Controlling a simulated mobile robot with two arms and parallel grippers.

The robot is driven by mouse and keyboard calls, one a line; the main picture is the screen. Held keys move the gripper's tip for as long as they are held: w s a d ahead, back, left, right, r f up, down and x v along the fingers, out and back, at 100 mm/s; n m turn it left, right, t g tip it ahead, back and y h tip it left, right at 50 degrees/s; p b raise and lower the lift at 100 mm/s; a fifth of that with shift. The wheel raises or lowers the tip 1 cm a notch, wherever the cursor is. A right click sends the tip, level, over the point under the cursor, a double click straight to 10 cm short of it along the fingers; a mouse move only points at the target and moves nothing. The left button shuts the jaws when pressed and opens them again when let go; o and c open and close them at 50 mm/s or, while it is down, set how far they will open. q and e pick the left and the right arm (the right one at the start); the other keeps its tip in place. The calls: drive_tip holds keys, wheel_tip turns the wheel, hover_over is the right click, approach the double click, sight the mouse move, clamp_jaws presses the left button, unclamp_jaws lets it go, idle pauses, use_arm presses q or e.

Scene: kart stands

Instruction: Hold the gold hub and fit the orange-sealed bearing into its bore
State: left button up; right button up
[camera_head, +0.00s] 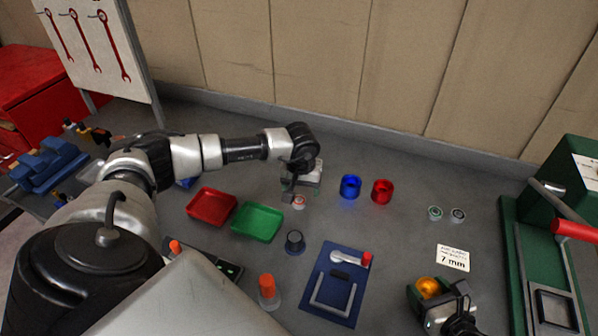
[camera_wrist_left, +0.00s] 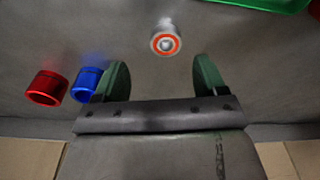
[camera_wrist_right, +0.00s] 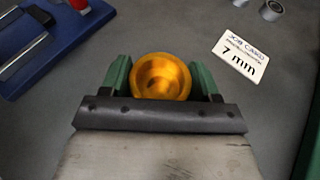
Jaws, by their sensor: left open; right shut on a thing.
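The gold hub (camera_head: 428,287) is held by my right gripper (camera_head: 432,296) at the lower right of the head view. In the right wrist view the hub (camera_wrist_right: 161,77) sits between the green fingers, its round bore facing the camera. The orange-sealed bearing (camera_head: 299,202) stands on the bench just below my left gripper (camera_head: 294,192). In the left wrist view the bearing (camera_wrist_left: 165,42) shows its orange ring, ahead of the two spread green fingers and apart from them. My left gripper is open and empty.
Blue (camera_head: 350,187) and red (camera_head: 382,191) rings stand right of my left gripper. Green- and dark-sealed bearings (camera_head: 435,213) (camera_head: 458,215) lie further right, above the 7 mm card (camera_head: 453,258).

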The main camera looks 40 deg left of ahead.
sight(299, 200)
use_arm(q)
drive_tip(key=shift+a+f, duration=0.25)
drive_tip(key=shift+f, duration=1.1)
drive_tip(key=shift+a+f, duration=0.2)
drive_tip(key=shift+f, duration=1.1)
drive_tip(key=c, duration=1.1)
wheel_tip(299, 200, up, 10)
drive_tip(key=shift+r, duration=0.1)
drive_tip(key=shift+c, duration=0.2)
